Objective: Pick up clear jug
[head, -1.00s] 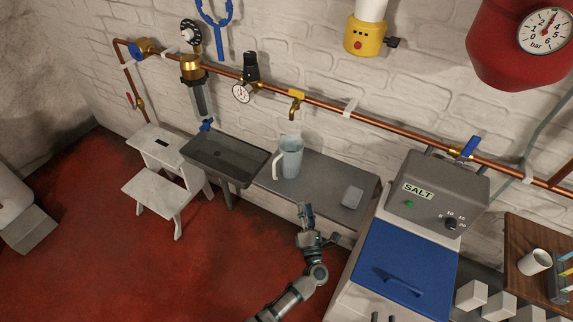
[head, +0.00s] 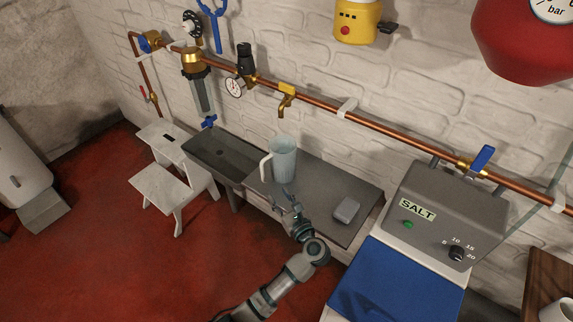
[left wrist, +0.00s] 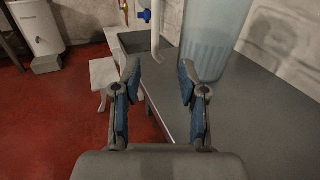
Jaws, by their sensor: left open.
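The clear jug (head: 284,160) is a tall, bluish, see-through vessel with a white handle on its left side. It stands upright on the grey counter (head: 318,202), right of the sink. My left gripper (head: 285,196) is just in front of the jug, near the counter's front edge. In the left wrist view the left gripper (left wrist: 158,75) is open and empty, with blue pads on its fingers. There the jug (left wrist: 207,45) is beyond the right finger, and its handle (left wrist: 155,25) shows ahead between the fingers. My right gripper is not in view.
A dark sink (head: 222,158) adjoins the counter on the left, with a white step stool (head: 172,180) beside it. A small grey box (head: 347,209) lies right of the jug. A brass tap (head: 286,97) hangs above the jug. The salt unit (head: 440,215) stands at the right.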

